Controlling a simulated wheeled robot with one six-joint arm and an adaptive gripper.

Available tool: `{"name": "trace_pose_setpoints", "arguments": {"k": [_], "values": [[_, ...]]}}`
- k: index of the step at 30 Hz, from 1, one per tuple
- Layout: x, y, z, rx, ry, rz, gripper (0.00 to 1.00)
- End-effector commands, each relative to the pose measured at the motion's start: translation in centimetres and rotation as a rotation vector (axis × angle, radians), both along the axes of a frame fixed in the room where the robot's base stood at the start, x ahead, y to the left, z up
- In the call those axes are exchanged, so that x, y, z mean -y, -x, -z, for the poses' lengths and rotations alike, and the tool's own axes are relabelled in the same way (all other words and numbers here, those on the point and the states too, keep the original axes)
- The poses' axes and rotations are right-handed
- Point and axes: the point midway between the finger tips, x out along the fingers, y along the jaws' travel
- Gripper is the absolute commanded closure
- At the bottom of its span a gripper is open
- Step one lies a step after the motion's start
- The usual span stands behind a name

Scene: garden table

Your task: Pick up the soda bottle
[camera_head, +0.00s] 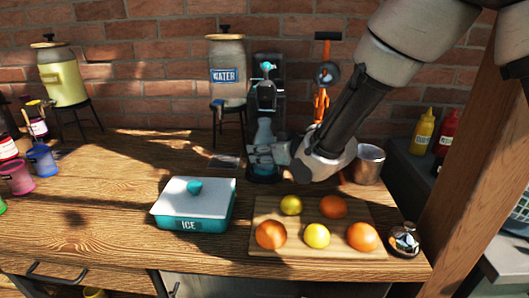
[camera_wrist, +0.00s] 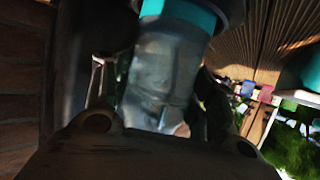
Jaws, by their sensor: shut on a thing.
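The soda bottle (camera_head: 264,131) is clear and bluish and stands upright at the front of a black soda maker (camera_head: 266,97) at the back of the table. My gripper (camera_head: 261,153) reaches in from the right and is shut on the bottle's lower part. In the wrist view the bottle (camera_wrist: 163,75) fills the middle, between my dark fingers, with a teal band around its upper part. I cannot tell whether its top is still fixed in the soda maker, or whether its base touches anything.
A teal ice box (camera_head: 193,211) with a white lid and a cutting board (camera_head: 262,211) with several fruits lie in front. A metal cup (camera_head: 369,164) stands right of my gripper. A water dispenser (camera_head: 227,88) stands behind left. The table's left middle is clear.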

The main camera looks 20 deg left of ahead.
Motion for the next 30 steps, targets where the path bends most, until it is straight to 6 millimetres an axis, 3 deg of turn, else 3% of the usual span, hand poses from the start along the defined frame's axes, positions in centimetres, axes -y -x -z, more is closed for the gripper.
{"name": "trace_pose_setpoints", "arguments": {"k": [8,21,30], "values": [[0.0,0.0,-0.7,0.002,-0.003,0.0,0.89],[-0.1,0.0,-3.9,0.003,-0.004,0.0,0.89],[0.7,3.5,-3.7,0.001,-0.003,-0.003,0.89]]}}
